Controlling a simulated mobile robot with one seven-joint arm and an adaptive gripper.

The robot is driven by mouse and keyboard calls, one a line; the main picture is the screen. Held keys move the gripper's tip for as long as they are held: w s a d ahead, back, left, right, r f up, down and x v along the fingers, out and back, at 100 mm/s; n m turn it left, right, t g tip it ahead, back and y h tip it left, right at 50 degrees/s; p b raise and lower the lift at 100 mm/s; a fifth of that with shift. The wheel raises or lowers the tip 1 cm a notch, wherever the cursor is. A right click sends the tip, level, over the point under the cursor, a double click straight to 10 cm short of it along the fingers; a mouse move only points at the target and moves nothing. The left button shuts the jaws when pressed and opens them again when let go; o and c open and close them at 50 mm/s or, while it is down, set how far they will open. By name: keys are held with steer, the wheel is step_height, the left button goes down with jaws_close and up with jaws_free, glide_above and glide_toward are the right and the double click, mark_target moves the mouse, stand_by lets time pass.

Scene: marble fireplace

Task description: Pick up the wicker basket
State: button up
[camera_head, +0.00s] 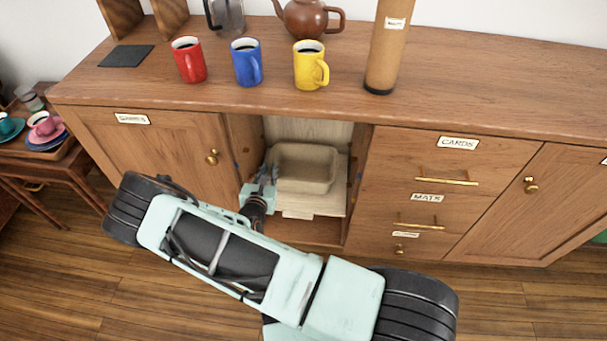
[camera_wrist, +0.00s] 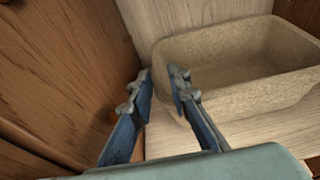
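The basket (camera_head: 304,168) is a beige, open-topped tub with sloping sides. It stands upright on a pale shelf inside the open middle compartment of the wooden cabinet. In the wrist view the basket (camera_wrist: 240,75) fills the right side and looks empty. My gripper (camera_head: 268,172) is inside the compartment at the basket's left side. In the wrist view my gripper (camera_wrist: 160,78) has its two blue fingers apart, with the right finger close to the basket's left end. I cannot tell whether that finger touches it.
The compartment's left wooden wall (camera_wrist: 70,65) is close to my gripper. Red (camera_head: 189,60), blue (camera_head: 246,62) and yellow (camera_head: 310,65) mugs stand on the cabinet top (camera_head: 480,85), with a brown teapot (camera_head: 310,18) and a tall tube (camera_head: 388,45). Labelled drawers (camera_head: 435,165) are to the right.

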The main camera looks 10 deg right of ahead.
mark_target(272, 160)
steer(key=b+x, duration=0.2)
steer(key=x, duration=0.4)
steer(key=shift+w+f+b, duration=0.15)
steer(key=shift+w+b, duration=0.15)
steer(key=shift+w, duration=0.05)
jaws_close()
